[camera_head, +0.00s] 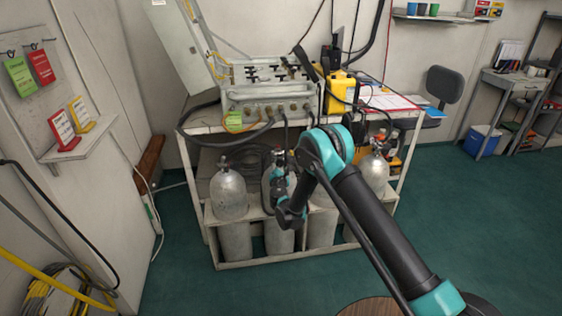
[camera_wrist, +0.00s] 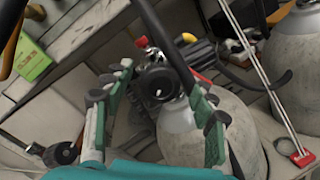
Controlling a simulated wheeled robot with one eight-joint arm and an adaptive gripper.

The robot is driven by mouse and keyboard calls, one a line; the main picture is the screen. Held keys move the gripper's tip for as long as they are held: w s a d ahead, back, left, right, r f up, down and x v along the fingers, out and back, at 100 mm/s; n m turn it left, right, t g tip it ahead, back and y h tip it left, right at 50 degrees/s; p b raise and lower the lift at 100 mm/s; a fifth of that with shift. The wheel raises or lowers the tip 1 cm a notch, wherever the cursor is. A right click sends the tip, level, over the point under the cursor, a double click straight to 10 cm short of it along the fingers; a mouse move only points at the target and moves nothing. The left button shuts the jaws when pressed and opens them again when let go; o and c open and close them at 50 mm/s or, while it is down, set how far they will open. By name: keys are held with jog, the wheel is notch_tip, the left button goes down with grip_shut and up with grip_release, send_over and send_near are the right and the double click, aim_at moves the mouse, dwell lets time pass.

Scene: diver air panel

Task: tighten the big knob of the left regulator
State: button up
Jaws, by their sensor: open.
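The big black knob (camera_wrist: 158,86) of the left regulator is near the middle of the wrist view, facing the camera. My gripper (camera_wrist: 161,75) is open, one finger on each side of the knob. I cannot tell whether either finger touches it. In the head view the regulator is largely hidden by my arm at the second cylinder from the left.
Another grey cylinder (camera_head: 229,195) stands to the left in the white rack (camera_head: 285,262). A cylinder with a valve (camera_head: 373,172) stands to the right. The air panel (camera_head: 268,95) and dark hoses are above. A green tag (camera_wrist: 31,61) hangs at the upper left.

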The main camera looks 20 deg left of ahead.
jog(key=c, duration=1.2)
jog(key=shift+o, duration=0.2)
jog(key=shift+m, duration=0.4)
jog(key=shift+d+m+g, duration=0.1)
jog(key=shift+m+g, duration=0.3)
jog(key=shift+m, duration=2)
jog(key=o, duration=1.2)
jog(key=shift+c, duration=0.2)
